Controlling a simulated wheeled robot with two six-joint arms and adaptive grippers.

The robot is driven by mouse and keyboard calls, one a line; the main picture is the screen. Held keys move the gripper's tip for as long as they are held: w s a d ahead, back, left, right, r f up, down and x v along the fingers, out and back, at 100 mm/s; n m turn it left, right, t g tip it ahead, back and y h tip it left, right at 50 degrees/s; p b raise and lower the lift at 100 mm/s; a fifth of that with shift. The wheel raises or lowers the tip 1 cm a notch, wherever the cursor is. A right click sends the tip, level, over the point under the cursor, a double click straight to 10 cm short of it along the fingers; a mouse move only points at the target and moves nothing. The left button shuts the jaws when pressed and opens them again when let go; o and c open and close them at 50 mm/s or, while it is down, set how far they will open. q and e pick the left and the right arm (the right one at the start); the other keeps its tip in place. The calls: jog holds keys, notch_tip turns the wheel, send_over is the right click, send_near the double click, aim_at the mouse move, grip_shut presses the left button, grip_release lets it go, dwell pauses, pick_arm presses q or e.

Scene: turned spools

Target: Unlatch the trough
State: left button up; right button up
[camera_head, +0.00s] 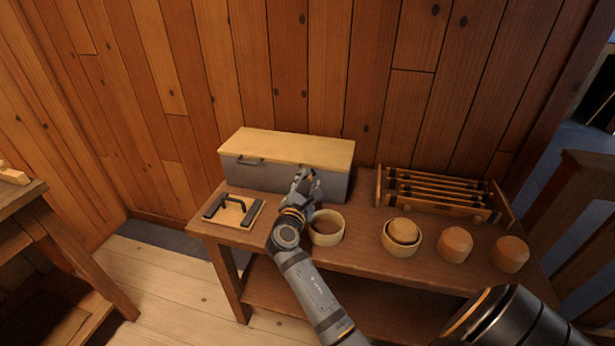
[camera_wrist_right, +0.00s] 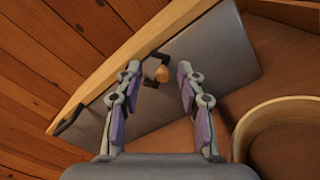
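The trough (camera_head: 272,178) is a long grey box with a pale wooden lid (camera_head: 290,146), standing against the back wall; the lid lies flat on it. A dark handle (camera_head: 248,161) is on its front at the left. In the right wrist view, a small latch (camera_wrist_right: 162,73) with a round wooden knob and dark bracket sits on the trough's grey front (camera_wrist_right: 205,60), just under the lid edge. My right gripper (camera_wrist_right: 150,90) is open, its fingers either side of the latch's line and apart from the knob. In the head view the right gripper (camera_head: 304,181) hides the latch. My left gripper is not in view.
A round wooden bowl (camera_head: 326,227) stands close to the right gripper. A board with a dark handle (camera_head: 234,211) lies to the left. A slatted rack (camera_head: 440,196), a bowl holding a rounded wooden piece (camera_head: 401,238) and two turned pieces (camera_head: 454,244) stand to the right.

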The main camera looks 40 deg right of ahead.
notch_tip(320, 180, up, 9)
jog(key=shift+r, duration=0.15)
dwell(0.5)
